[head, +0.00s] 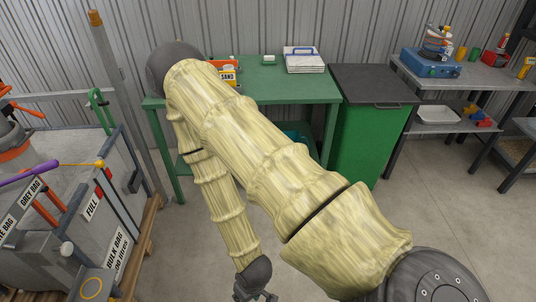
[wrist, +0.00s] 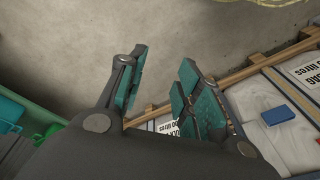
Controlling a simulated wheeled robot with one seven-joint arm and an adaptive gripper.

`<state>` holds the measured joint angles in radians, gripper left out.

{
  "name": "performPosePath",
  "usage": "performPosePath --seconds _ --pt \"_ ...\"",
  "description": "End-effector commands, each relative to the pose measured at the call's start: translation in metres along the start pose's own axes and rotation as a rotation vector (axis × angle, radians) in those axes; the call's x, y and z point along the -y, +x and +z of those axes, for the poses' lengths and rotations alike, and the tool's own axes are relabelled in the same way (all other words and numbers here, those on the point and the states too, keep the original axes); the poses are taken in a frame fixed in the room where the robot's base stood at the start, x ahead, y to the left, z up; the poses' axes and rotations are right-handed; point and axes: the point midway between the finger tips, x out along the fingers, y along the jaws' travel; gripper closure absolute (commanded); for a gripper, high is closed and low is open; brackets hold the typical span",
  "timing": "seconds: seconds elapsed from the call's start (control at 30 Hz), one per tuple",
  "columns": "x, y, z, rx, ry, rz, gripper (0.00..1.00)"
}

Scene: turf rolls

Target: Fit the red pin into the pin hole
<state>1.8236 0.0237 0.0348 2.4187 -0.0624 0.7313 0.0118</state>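My gripper (head: 257,293) hangs low at the bottom edge of the head view, over the floor, with part of it cut off. In the wrist view its two teal-padded fingers (wrist: 164,72) stand apart with only floor and crate edges behind the gap, so it is open and empty. I cannot pick out the red pin or the pin hole for certain in either view. Orange-red handles or bars (head: 46,213) show on the grey equipment at the left, too unclear to name as the pin.
Bulk bags (head: 118,250) on wooden pallets stand at the left, also in the wrist view (wrist: 308,72). A green table (head: 300,88) and green bin (head: 362,130) stand behind my arm. Grey shelves (head: 475,82) hold tools at the right. Floor at lower right is clear.

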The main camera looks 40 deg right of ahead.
Motion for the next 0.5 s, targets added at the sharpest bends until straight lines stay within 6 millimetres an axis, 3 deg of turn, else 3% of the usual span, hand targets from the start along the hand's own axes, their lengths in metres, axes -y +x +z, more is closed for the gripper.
performPosePath --seconds 0.03,0.1,0.2,0.5 --pt "-0.009 0.002 0.023 0.045 0.020 0.022 0.66" --pt "-0.020 0.002 0.045 0.089 0.039 0.046 0.66" --pt "-0.029 0.002 0.064 0.125 0.056 0.067 0.66" --pt "-0.031 0.002 0.070 0.137 0.061 0.074 0.66"
